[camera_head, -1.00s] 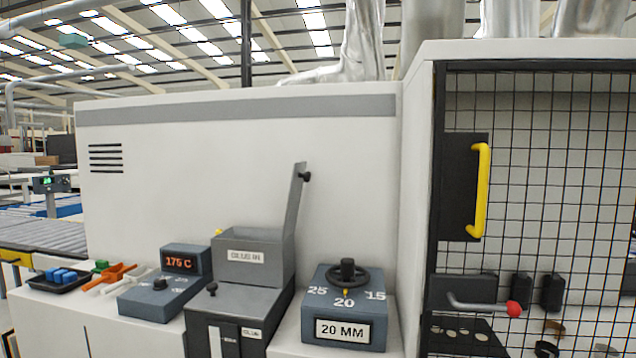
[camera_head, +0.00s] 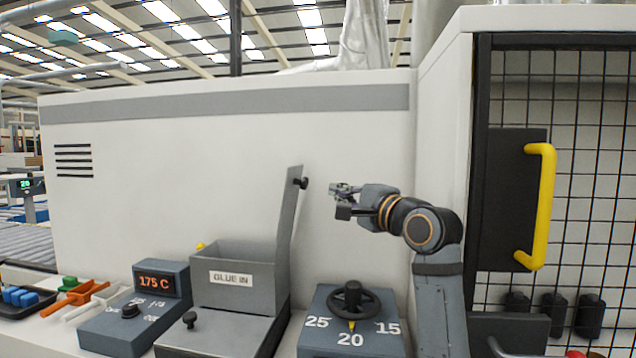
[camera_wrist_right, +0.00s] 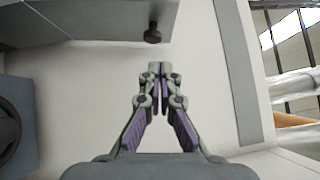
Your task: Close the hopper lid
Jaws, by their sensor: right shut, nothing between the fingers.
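The grey glue hopper (camera_head: 235,285) is a box labelled GLUE IN. Its lid (camera_head: 291,225) stands open, nearly upright, at the hopper's right side, with a black knob (camera_head: 301,183) near its top. My right gripper (camera_head: 337,200) is shut and empty, to the right of the lid and slightly lower than the knob, with a gap between. In the right wrist view, the shut fingertips (camera_wrist_right: 158,70) point toward the knob (camera_wrist_right: 152,34), which sits on the lid (camera_wrist_right: 90,22). My left gripper is not in view.
A size dial with a black handwheel (camera_head: 352,300) stands below my right arm. A temperature box (camera_head: 140,305) reading 175 C is left of the hopper. A mesh door with a yellow handle (camera_head: 543,205) stands at right. The white wall (camera_head: 180,170) behind is clear.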

